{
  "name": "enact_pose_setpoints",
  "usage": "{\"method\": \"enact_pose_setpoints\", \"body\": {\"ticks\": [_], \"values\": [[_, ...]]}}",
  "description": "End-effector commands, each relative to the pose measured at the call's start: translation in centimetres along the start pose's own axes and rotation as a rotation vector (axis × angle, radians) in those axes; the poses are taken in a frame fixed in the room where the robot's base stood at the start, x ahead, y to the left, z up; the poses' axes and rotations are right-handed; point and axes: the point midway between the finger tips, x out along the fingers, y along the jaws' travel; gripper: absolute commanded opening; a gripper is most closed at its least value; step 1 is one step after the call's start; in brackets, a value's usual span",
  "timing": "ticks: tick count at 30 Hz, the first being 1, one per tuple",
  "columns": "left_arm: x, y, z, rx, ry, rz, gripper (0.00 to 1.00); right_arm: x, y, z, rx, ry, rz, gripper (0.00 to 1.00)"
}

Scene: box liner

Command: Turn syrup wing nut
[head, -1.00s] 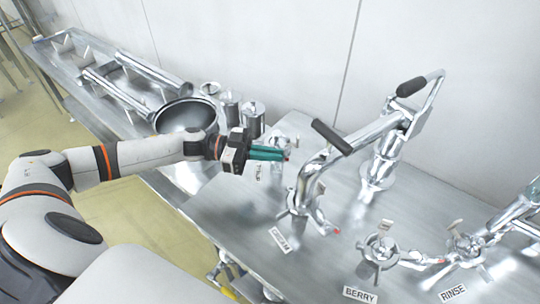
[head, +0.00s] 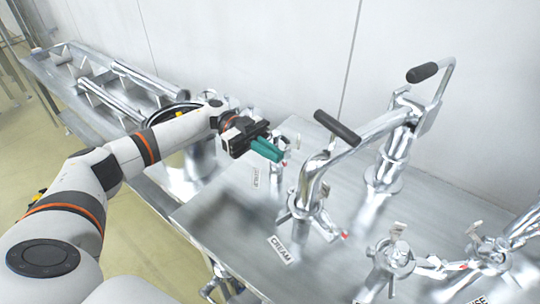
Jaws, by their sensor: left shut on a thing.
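My left gripper (head: 268,150) has teal fingers and reaches in from the left to the metal fitting at the back left of the steel bench. Its fingers are shut on the syrup wing nut, which they and the gripper body mostly hide. Parts of the shiny fitting (head: 290,143) show just behind the fingers. My right gripper is not in view.
The CREAM fitting (head: 308,205), with a black-handled pipe (head: 337,126), stands right of the gripper. A taller handled pipe (head: 390,150) stands behind it. More clamped fittings (head: 393,258) fill the lower right. Another bench (head: 70,85) holds pipes at the left.

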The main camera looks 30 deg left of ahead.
Motion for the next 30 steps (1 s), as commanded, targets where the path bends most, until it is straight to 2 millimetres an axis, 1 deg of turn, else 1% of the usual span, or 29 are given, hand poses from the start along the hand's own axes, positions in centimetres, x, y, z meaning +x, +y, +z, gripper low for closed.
{"method": "enact_pose_setpoints", "body": {"ticks": [14,15,18,26,30], "values": [[0.03,0.07,0.15,0.002,-0.004,-0.014,0.0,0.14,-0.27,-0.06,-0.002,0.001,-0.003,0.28],[0.03,0.07,0.14,0.002,-0.004,-0.013,0.13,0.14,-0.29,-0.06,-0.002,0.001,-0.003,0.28],[0.02,0.06,0.11,0.002,-0.003,-0.013,0.28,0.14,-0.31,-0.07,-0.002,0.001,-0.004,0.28],[-0.02,0.05,0.04,0.001,-0.002,-0.013,0.28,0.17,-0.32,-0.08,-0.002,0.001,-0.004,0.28],[-0.87,0.14,-0.11,0.001,-0.001,-0.01,0.28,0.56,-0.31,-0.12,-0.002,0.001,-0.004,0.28]]}}
